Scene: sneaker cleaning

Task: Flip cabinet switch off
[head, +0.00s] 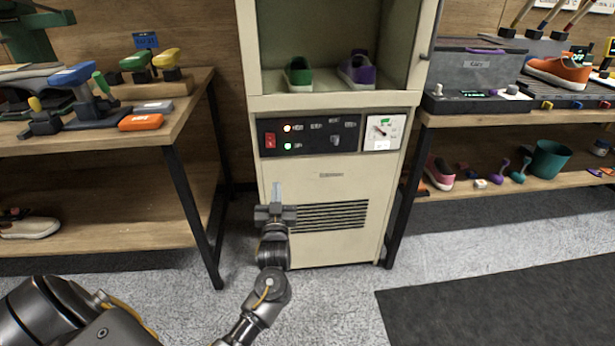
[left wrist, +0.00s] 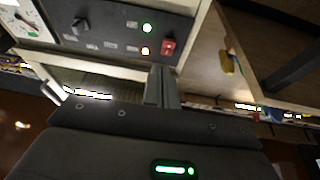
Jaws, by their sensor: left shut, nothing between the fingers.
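The beige cabinet (head: 325,250) stands in the middle of the head view with a black control panel (head: 320,136). A red rocker switch (head: 270,141) sits at the panel's left end, beside a lit red-orange lamp (head: 287,128) and a lit green lamp (head: 287,146). The switch also shows in the left wrist view (left wrist: 168,46), just beyond the fingertips. My left gripper (head: 277,188) is shut and empty, pointing up in front of the cabinet, below the switch in the head view. Its fingers show in the left wrist view (left wrist: 162,80). I cannot tell contact with the cabinet. My right gripper is not in view.
A green shoe (head: 299,75) and a purple shoe (head: 357,70) stand in the cabinet's upper compartment. A wooden bench (head: 185,110) with brushes is at left, and another bench (head: 520,119) with an orange sneaker (head: 560,70) is at right. A dark mat (head: 500,305) lies on the floor.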

